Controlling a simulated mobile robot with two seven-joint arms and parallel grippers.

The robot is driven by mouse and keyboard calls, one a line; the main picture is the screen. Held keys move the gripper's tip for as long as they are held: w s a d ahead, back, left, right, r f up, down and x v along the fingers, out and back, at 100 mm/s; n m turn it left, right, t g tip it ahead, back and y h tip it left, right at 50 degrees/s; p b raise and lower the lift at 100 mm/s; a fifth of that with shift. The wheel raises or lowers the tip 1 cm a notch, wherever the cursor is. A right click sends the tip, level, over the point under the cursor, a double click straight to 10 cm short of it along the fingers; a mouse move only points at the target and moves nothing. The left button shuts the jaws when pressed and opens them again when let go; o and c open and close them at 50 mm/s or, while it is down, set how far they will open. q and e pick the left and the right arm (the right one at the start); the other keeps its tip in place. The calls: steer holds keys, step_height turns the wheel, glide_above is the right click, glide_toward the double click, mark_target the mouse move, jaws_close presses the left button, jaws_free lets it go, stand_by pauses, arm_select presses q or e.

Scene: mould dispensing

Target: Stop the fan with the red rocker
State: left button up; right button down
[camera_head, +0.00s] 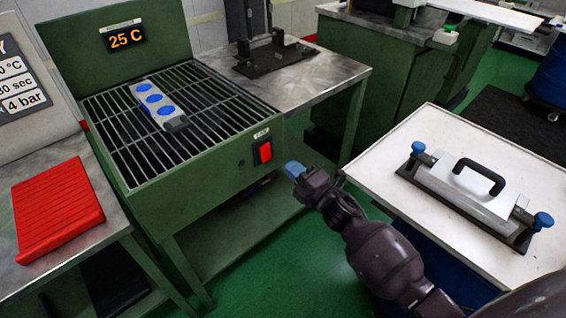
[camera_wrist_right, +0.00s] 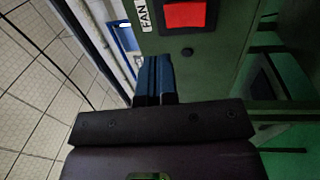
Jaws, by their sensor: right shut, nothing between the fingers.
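The red rocker (camera_head: 265,151) sits in a black frame on the front of the green cooling box (camera_head: 215,165), under a FAN label. In the right wrist view the red rocker (camera_wrist_right: 185,14) shows at the top, beside the FAN label. My right gripper (camera_head: 293,169) is shut and empty, its blue fingertips a little right of and below the rocker, apart from it. In the right wrist view the blue fingers (camera_wrist_right: 155,78) lie together, below the rocker in the picture. My left gripper is not in view.
A mould part with blue discs (camera_head: 153,100) lies on the grille. A display (camera_head: 125,39) reads 25 C. A red ribbed mat (camera_head: 56,207) lies at left. A white table (camera_head: 400,170) at right holds a metal mould with a black handle (camera_head: 480,176).

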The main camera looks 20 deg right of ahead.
steer(key=s, duration=0.1)
steer(key=s+d, duration=0.1)
steer(key=s, duration=0.2)
steer(key=shift+s+d+r, duration=0.3)
steer(key=shift+s+r, duration=0.1)
